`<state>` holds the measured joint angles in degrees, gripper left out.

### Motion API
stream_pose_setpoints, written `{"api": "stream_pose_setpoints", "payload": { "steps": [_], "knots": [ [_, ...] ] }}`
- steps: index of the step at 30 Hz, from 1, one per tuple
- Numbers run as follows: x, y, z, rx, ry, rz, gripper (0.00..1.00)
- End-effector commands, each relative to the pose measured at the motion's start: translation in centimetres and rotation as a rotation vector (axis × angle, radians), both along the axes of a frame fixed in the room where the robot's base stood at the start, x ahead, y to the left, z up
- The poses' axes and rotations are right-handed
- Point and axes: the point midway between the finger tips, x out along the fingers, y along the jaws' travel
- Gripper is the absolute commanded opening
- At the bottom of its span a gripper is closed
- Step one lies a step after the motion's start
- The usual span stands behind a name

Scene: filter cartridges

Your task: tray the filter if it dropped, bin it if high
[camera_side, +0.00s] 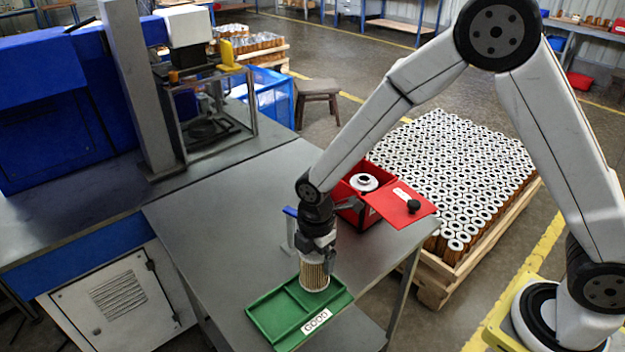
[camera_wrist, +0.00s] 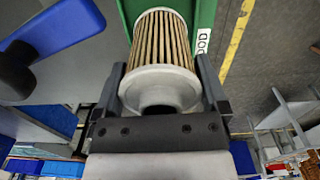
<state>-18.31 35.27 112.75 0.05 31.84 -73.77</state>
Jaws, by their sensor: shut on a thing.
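The filter (camera_side: 314,276) is a pleated tan cylinder with pale end caps, held upright over the far right part of the green tray (camera_side: 262,312). I cannot tell whether its lower end touches the tray. My gripper (camera_side: 320,258) is shut on its upper end. In the wrist view the filter (camera_wrist: 160,42) lies between the two dark fingers of my gripper (camera_wrist: 160,75), with the green tray (camera_wrist: 204,12) behind it. The tray has a divider and a "GOOD" label at its front. The red bin (camera_side: 385,220), with a white-topped filter (camera_side: 364,182) inside, stands behind, partly hidden by my arm.
A blue-topped post (camera_side: 290,212) stands close left of my gripper; its blue part (camera_wrist: 60,28) shows in the wrist view. A pallet of many filters (camera_side: 450,165) is behind right. A grey press stand (camera_side: 205,115) is back left. The left table area is clear.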

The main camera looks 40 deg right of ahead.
Motion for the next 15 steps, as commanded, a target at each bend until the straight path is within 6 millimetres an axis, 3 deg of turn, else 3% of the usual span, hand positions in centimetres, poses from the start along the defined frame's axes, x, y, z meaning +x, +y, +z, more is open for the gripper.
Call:
{"api": "stream_pose_setpoints", "payload": {
  "steps": [15],
  "knots": [
    [0.0, 0.0, -1.7, -0.002, 0.0, -0.001, 0.21]
  ]
}}
